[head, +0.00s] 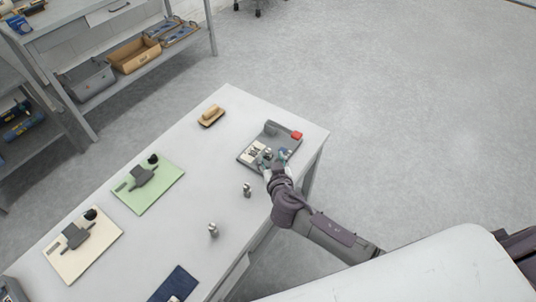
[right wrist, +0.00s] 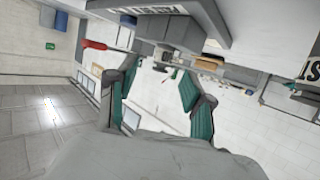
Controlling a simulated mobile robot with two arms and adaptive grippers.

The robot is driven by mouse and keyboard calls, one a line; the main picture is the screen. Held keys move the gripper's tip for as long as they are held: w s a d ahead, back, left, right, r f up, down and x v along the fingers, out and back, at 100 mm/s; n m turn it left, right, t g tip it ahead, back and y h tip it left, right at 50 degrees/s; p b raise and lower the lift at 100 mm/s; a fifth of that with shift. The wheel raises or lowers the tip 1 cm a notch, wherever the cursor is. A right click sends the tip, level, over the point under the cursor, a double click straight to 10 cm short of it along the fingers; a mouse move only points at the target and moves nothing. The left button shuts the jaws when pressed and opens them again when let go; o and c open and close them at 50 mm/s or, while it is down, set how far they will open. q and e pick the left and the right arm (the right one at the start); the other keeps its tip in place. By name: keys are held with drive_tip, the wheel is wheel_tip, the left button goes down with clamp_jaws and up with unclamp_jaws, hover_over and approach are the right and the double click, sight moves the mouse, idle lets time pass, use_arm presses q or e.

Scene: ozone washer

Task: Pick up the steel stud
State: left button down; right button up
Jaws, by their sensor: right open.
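My right gripper (head: 272,157) is over a grey tray (head: 242,159) at the right end of the white table. In the right wrist view its green-padded fingers (right wrist: 162,98) stand apart with nothing held between them. Two small metallic pieces stand on the table outside the tray, one near it (head: 246,190) and one nearer the front (head: 213,230). I cannot tell which thing is the steel stud. Small parts lie in the tray, partly hidden by my gripper. My left gripper is not in view.
A red block (head: 296,135) sits at the tray's far right corner. A tan-handled block (head: 211,116) lies at the table's back edge. A green mat (head: 160,193), a cream mat (head: 95,254) and a dark blue mat (head: 181,279) lie to the left. Shelves with bins (head: 135,55) stand behind.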

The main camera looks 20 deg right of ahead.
sight(269, 153)
drive_tip(key=shift+p+x, duration=0.55)
drive_tip(key=shift+x, duration=1.8)
drive_tip(key=shift+a+r, duration=0.1)
drive_tip(key=shift+a, duration=0.05)
clamp_jaws()
